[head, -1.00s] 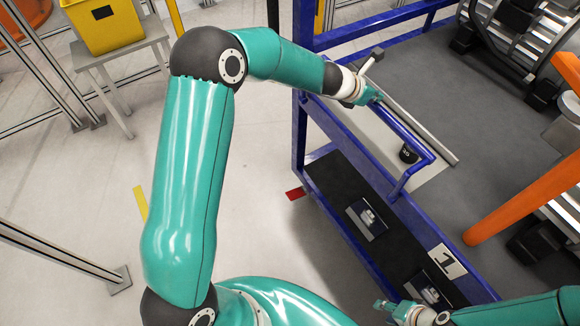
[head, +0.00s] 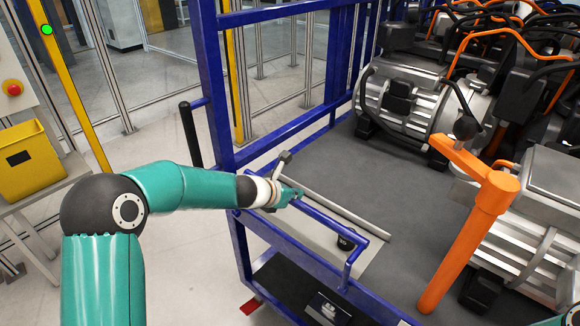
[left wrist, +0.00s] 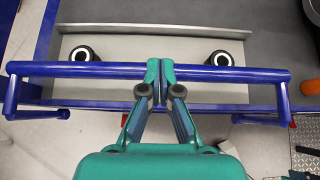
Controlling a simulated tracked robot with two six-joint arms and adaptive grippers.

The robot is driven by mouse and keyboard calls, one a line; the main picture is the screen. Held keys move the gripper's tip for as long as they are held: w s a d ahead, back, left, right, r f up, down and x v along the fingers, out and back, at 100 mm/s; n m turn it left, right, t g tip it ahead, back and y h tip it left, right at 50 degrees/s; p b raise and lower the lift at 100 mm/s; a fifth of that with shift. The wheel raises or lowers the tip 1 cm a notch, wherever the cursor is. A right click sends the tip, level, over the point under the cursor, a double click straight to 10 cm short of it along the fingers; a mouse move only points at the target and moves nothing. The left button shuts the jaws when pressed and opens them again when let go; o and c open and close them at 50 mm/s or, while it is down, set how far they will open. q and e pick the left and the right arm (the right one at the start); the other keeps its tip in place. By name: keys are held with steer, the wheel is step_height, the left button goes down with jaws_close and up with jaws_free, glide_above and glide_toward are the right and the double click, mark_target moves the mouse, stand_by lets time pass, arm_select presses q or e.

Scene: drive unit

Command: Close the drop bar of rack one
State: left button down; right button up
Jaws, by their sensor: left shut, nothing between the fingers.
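The blue drop bar (head: 335,221) runs along the near edge of the rack's deck, with a bent end arm at its right. It spans the left wrist view (left wrist: 225,74), with an end arm at each side. I cannot tell from these views whether it is latched. My left gripper (head: 290,194) is at the bar. In the left wrist view its fingertips (left wrist: 160,72) are together and overlap the bar near its middle, with nothing between them. Contact is hard to tell. My right gripper is out of view.
The blue rack frame (head: 220,100) rises behind my left arm. A grey plate (left wrist: 190,48) with two round black-and-white pieces lies behind the bar. An orange post (head: 465,245) and motor units (head: 420,105) stand on the deck. A yellow bin (head: 28,163) is far left.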

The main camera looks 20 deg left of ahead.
arm_select(q)
step_height(320, 180, up, 9)
steer(key=p, duration=0.2)
steer(key=shift+p, duration=0.3)
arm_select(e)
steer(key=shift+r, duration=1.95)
arm_select(q)
steer(key=shift+w, duration=0.1)
